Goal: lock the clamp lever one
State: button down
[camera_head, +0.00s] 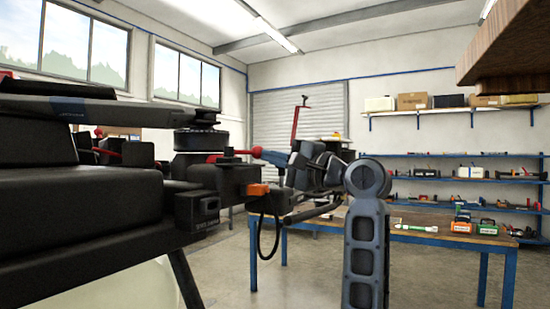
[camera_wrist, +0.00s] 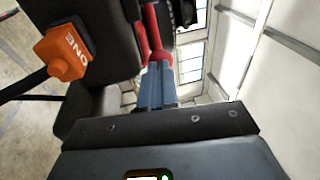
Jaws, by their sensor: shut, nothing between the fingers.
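The clamp lever one is a red bar (camera_head: 236,153) on the black folding arm joint of the drone (camera_head: 90,195). It lies roughly level in the head view. The orange tag (camera_head: 258,190) hangs below it, and in the wrist view the tag (camera_wrist: 65,57) reads ONE. My gripper (camera_head: 267,156) comes from the right, its blue fingers shut and at the lever's right end. In the wrist view the shut fingers (camera_wrist: 157,85) point at the red lever (camera_wrist: 152,32) and appear to touch it. Their tips partly hide the lever's end.
The drone's black body and rotor arm fill the left of the head view. A black cable loop (camera_head: 263,238) hangs under the joint. A blue-legged workbench (camera_head: 420,233) with tools stands behind, and blue shelves (camera_head: 470,180) line the right wall.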

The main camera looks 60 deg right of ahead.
jog(key=w+d+y+p, duration=0.1)
jog(key=w+d+n+y+p, duration=0.1)
jog(key=p, duration=0.1)
jog(key=shift+w+d, duration=0.1)
jog(key=shift+w, duration=0.15)
dwell(0.4)
jog(key=shift+s+f, duration=0.15)
jog(key=shift+s, duration=0.25)
jog(key=s+f+b, duration=0.1)
jog(key=s, duration=0.6)
jog(key=shift+a, duration=0.3)
